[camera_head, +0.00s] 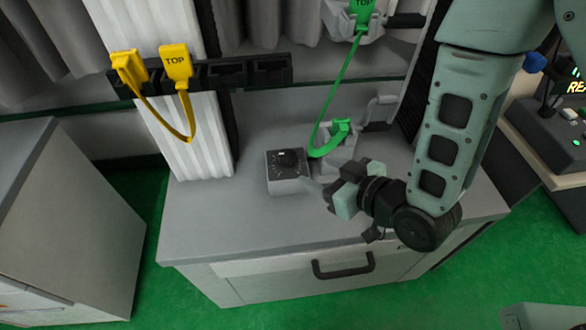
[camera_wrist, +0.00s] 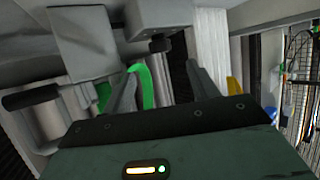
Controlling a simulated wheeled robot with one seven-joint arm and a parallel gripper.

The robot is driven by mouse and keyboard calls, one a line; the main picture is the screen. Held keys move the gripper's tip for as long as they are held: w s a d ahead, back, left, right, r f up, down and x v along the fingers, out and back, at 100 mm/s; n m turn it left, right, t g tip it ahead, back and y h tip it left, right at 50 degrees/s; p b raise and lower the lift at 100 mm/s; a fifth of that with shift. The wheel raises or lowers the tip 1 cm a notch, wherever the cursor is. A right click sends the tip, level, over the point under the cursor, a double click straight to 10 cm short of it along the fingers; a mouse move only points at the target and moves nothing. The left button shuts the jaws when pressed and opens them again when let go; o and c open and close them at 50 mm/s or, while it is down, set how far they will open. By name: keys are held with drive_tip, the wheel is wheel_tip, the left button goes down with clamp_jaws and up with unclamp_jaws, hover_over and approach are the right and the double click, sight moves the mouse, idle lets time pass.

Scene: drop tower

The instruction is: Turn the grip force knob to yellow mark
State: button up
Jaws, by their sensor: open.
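In the head view a small grey box with a dark dial face, the grip force knob unit (camera_head: 287,170), stands on the grey cabinet top (camera_head: 230,215). The knob and its marks are too small to read, and I cannot tell a yellow mark. My gripper (camera_head: 322,192) is open just right of the box, close to its right side; whether it touches cannot be told. In the wrist view the two fingers of my gripper (camera_wrist: 160,82) point away, spread apart, with a green cable (camera_wrist: 145,85) seen between them. The knob is not clear in the wrist view.
A green cable (camera_head: 335,95) hangs from a green TOP connector (camera_head: 362,12) to a second green plug (camera_head: 341,130) behind the box. Yellow connectors (camera_head: 177,62) hang on a black rack at the left. The cabinet top left of the box is clear.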

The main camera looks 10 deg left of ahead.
sight(292, 159)
drive_tip(key=b+x, duration=0.4)
drive_tip(key=b, duration=0.5)
drive_tip(key=shift+w+a+f, duration=0.1)
drive_tip(key=shift+a+f, duration=0.05)
drive_tip(key=shift+f, duration=0.05)
drive_tip(key=shift+x, duration=2.5)
drive_tip(key=shift+w, duration=0.1)
drive_tip(key=c, duration=1)
